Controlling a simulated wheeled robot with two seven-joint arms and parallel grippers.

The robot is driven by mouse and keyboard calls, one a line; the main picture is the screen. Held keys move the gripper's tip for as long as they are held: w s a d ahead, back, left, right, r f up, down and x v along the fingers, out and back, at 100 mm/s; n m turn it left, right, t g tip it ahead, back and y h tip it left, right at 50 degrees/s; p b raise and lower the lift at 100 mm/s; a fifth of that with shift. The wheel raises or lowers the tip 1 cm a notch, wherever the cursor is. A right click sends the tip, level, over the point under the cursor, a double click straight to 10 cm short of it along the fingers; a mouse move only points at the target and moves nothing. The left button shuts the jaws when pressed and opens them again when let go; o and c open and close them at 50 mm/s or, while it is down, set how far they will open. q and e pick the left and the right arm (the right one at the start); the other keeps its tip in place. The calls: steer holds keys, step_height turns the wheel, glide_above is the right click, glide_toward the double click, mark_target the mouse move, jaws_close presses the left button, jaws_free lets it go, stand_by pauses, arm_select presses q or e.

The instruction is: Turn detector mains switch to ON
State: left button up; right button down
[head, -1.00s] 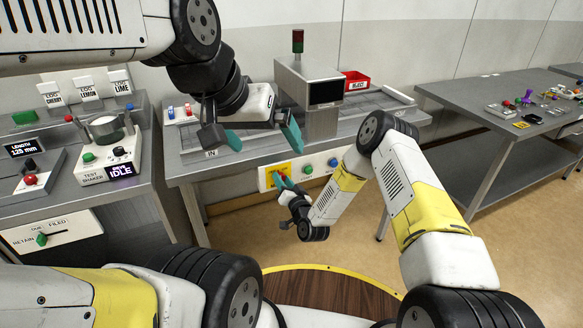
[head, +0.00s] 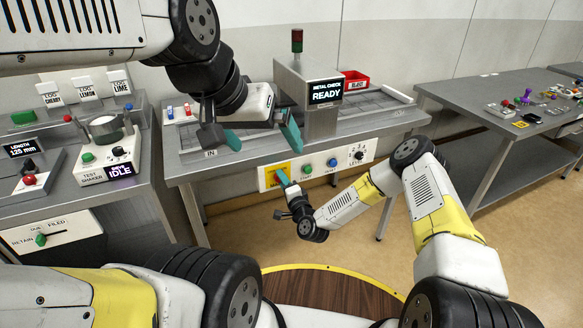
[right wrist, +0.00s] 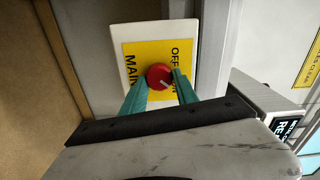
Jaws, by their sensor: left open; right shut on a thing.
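The mains switch is a red round knob (right wrist: 159,76) on a yellow plate (right wrist: 135,55) marked OFF, ON and MAIN in the right wrist view. In the head view its yellow plate (head: 271,178) sits at the left of the detector's front panel. My right gripper (right wrist: 160,84) is shut on the red knob, one teal finger on each side. A pale pointer line on the knob slants toward the lettering. The detector display (head: 325,91) reads METAL CHECK READY. My left gripper (head: 262,138) is open and empty above the detector's bench, near the IN label.
The panel also has a green button (head: 307,169), a blue button (head: 332,162) and a dial (head: 358,156). A red bin (head: 356,80) stands behind the detector. A test shaker (head: 107,153) stands left; a table (head: 500,100) with small parts stands right.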

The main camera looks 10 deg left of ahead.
steer(key=shift+f+m, duration=0.1)
steer(key=shift+m, duration=0.4)
steer(key=c, duration=0.9)
jaws_free()
steer(key=shift+c, duration=0.2)
steer(key=shift+s+d, duration=0.1)
steer(key=v, duration=0.7)
steer(key=shift+s+d, duration=0.15)
steer(key=shift+s, duration=0.15)
